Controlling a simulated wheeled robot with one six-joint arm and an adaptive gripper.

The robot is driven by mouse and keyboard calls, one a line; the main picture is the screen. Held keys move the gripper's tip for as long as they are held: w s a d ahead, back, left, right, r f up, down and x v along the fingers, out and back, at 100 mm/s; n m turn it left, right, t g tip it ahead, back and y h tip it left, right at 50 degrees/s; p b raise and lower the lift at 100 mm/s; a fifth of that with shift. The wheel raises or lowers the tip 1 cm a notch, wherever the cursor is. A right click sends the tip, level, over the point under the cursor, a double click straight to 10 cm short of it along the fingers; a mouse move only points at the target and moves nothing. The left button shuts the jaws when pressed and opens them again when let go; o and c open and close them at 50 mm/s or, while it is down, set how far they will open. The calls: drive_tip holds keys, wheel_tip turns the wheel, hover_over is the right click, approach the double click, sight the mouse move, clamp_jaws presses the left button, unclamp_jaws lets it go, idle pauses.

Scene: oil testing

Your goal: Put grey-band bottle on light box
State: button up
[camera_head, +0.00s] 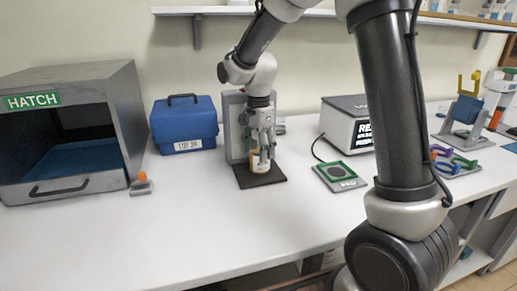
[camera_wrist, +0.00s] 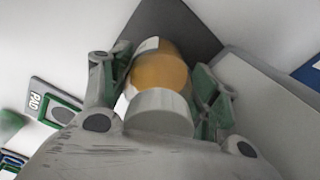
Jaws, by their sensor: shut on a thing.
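My gripper (camera_head: 262,143) is shut on a small bottle (camera_head: 259,163) with amber contents and a pale top. The wrist view shows the bottle (camera_wrist: 160,73) upright between the two fingers (camera_wrist: 160,90), with a light grey cap towards the camera and a pale patch on its side. I cannot make out a grey band for sure. The light box seems to be the upright grey panel (camera_head: 235,122) with a dark plate (camera_head: 272,178) before it. The bottle is over this plate; whether its base touches is not clear.
A blue case (camera_head: 184,128) and an open grey hatch box (camera_head: 120,95) stand to the left. To the right are a green-edged pad (camera_head: 354,184), a white device with a display (camera_head: 335,125) and coloured rings (camera_head: 453,166). The front of the bench is clear.

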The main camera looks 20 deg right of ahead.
drive_tip(key=shift+f, duration=0.1)
drive_tip(key=o, duration=1.5)
drive_tip(key=shift+c, duration=0.2)
wheel_tip(320, 180, up, 12)
drive_tip(key=shift+d+r, duration=0.1)
drive_tip(key=shift+r, duration=0.1)
drive_tip(key=s+d+r+n+t, duration=0.2)
drive_tip(key=s+d+r+n, duration=0.25)
drive_tip(key=s+d, duration=0.5)
drive_tip(key=s+d+f+n, duration=0.1)
drive_tip(key=s+n, duration=0.2)
drive_tip(key=s, duration=0.2)
drive_tip(key=s+d+f+n+t, duration=0.1)
drive_tip(key=s+d+f+n, duration=0.1)
drive_tip(key=s, duration=0.4)
drive_tip(key=s+d+f+n+t, duration=0.1)
drive_tip(key=s+d+n, duration=0.1)
drive_tip(key=s+n, duration=0.2)
drive_tip(key=shift+s+f, duration=0.25)
drive_tip(key=shift+s, duration=0.5)
